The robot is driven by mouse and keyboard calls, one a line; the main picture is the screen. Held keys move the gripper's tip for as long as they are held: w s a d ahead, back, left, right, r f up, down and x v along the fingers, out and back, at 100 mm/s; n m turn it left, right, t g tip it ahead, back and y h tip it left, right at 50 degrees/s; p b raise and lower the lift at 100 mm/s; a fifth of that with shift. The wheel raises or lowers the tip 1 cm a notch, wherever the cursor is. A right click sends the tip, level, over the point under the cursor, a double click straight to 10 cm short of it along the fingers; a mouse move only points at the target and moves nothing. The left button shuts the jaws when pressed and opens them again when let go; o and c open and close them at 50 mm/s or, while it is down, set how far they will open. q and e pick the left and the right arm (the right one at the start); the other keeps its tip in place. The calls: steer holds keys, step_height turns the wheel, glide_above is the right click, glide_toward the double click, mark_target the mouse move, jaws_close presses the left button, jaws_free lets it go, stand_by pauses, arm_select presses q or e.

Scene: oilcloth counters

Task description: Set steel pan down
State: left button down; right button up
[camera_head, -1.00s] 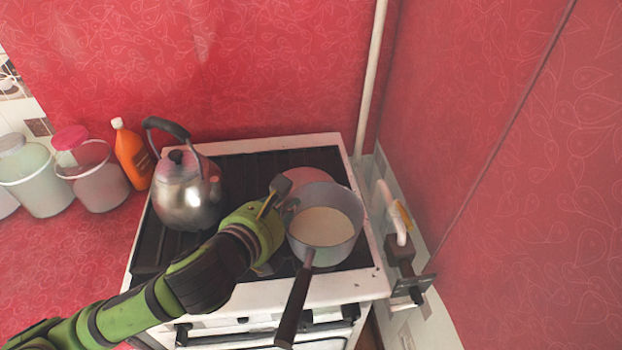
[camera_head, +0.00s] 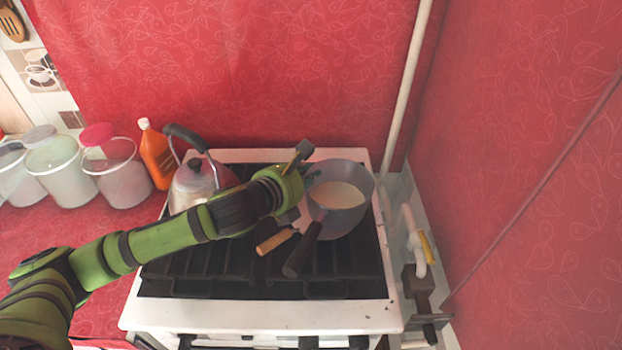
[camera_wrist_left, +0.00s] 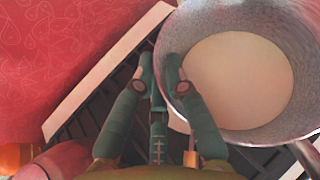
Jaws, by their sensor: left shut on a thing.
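The steel pan (camera_head: 318,212) is grey, with a pale cream round area inside and a dark handle pointing to the front left. It is over the back right part of the stove (camera_head: 365,312); whether its bottom touches the grate is hidden. My left gripper (camera_head: 311,177) is shut on the left side of its rim. In the left wrist view, the left gripper (camera_wrist_left: 160,72) has one finger inside the pan (camera_wrist_left: 300,55) and one outside. My right gripper is in neither view.
A steel kettle (camera_head: 186,190) stands at the stove's back left, partly behind my arm. A wooden handle (camera_head: 272,243) shows beside the pan's handle; what it belongs to is mostly hidden. An orange bottle (camera_head: 156,158) and several tubs stand left. Pipes (camera_head: 412,230) run at right.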

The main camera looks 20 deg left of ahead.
arm_select(q)
steer(key=w+f, duration=0.2)
steer(key=f, duration=0.1)
steer(key=w+a+f, duration=0.1)
steer(key=shift+f+p, duration=0.2)
steer(key=shift+p, duration=0.15)
steer(key=shift+f, duration=0.45)
steer(key=shift+f, duration=0.1)
steer(key=c, duration=1.3)
jaws_free()
steer(key=shift+s+f, duration=0.1)
steer(key=shift+f, duration=0.15)
steer(key=shift+o, duration=0.2)
steer(key=shift+s, duration=0.1)
steer(key=shift+r, duration=0.15)
steer(key=b+v, duration=0.1)
steer(key=v, duration=1.1)
steer(key=shift+b, duration=0.35)
